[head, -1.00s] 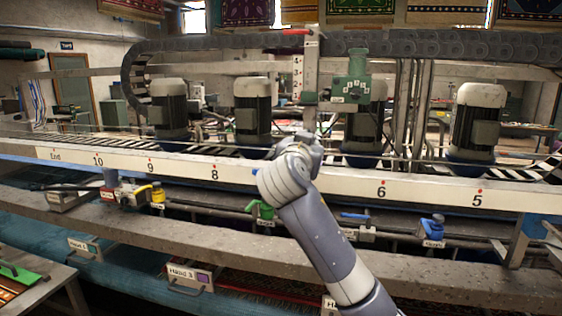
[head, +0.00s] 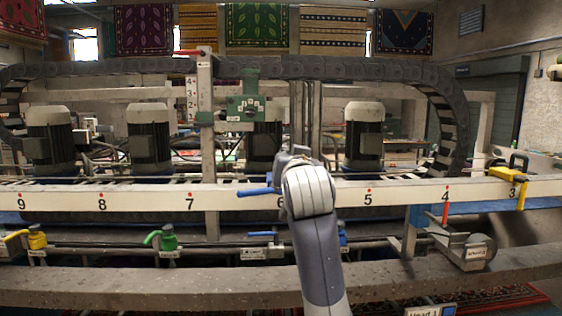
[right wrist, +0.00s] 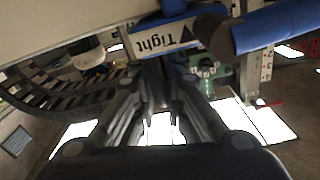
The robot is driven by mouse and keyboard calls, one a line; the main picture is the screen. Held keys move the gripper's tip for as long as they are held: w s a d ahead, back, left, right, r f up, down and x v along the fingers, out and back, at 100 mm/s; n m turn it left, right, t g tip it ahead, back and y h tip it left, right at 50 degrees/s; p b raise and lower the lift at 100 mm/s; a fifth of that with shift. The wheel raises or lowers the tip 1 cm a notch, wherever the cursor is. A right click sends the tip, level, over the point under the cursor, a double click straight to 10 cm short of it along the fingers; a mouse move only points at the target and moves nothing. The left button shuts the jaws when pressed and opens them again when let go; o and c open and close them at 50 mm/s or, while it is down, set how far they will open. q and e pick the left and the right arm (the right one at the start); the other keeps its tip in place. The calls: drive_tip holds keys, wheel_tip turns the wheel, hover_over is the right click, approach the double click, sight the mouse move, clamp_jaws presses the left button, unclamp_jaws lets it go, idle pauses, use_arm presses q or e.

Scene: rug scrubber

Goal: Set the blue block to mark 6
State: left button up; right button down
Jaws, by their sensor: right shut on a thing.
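The blue block shows in the head view as a blue lever (head: 256,191) sticking out left of my right arm, on the white numbered rail (head: 140,194). The rest of it is hidden behind my arm. Mark 6 (head: 280,201) is partly covered by my arm, just right of the lever. In the right wrist view, the blue block (right wrist: 172,8) carries a "Tight" label, and its thick blue lever (right wrist: 255,33) points right. My right gripper (right wrist: 160,85) is shut on the block below the label; it also shows at the rail in the head view (head: 296,158). My left gripper is not in view.
A yellow clamp (head: 519,185) sits on the rail at mark 3. Green (head: 165,238) and yellow (head: 35,238) valves line the pipe below. Several motors (head: 150,140) stand behind the rail. The rail face is clear between marks 5 and 4.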

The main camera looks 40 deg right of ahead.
drive_tip(key=c, duration=1.7)
unclamp_jaws()
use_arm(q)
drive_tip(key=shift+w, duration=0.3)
use_arm(e)
drive_tip(key=shift+s, duration=0.15)
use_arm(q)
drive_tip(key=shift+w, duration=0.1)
use_arm(e)
drive_tip(key=v, duration=1.2)
drive_tip(key=shift+d, duration=0.1)
